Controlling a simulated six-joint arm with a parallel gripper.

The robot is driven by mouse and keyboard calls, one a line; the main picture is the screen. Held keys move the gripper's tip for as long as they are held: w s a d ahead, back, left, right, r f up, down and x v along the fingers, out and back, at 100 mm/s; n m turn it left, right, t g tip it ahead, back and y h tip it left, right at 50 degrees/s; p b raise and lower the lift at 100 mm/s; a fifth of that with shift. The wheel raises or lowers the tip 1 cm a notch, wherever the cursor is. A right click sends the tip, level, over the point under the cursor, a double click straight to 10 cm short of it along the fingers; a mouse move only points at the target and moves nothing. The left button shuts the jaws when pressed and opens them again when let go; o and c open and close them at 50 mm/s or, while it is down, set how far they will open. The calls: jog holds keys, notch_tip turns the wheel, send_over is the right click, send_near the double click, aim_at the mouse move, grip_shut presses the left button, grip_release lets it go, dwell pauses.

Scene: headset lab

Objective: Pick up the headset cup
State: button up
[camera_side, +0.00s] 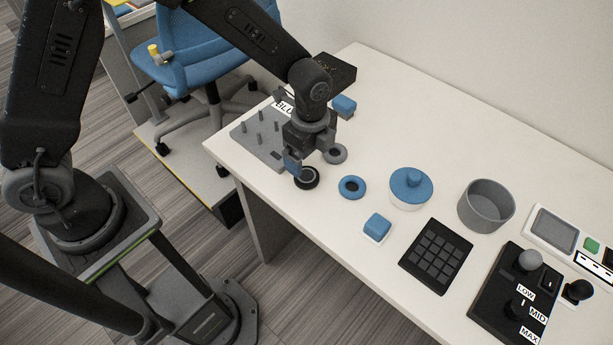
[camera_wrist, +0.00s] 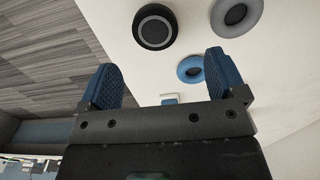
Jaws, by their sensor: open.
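A round black cup (camera_side: 307,178) with a grey ring on top lies on the white table near its front edge, just below my gripper (camera_side: 306,161). A grey ring-shaped pad (camera_side: 336,154) and a blue ring-shaped pad (camera_side: 352,187) lie close by. I cannot tell for sure which is the headset cup; the black one fits best. In the wrist view my gripper (camera_wrist: 165,70) is open and empty, its blue fingers wide apart. The black cup (camera_wrist: 155,27) is beyond the fingertips, apart from them. The grey pad (camera_wrist: 237,13) is at the upper right, the blue pad (camera_wrist: 191,69) nearer the right finger.
A grey pegged board (camera_side: 262,138) is left of my gripper. A blue-lidded round container (camera_side: 410,187), a grey bowl (camera_side: 486,206), a blue block (camera_side: 377,227), a black keypad (camera_side: 436,256) and a knob panel (camera_side: 506,295) fill the right. A blue chair (camera_side: 197,62) stands behind.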

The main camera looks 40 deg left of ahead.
aim_at(309, 177)
jog(key=shift+s+d+f, duration=0.1)
jog(key=shift+s+f, duration=0.05)
jog(key=shift+f, duration=1.6)
jog(key=shift+s+f, duration=0.1)
jog(key=shift+f, duration=1.6)
jog(key=shift+c, duration=0.3)
jog(key=c, duration=1)
jog(key=shift+r, duration=0.15)
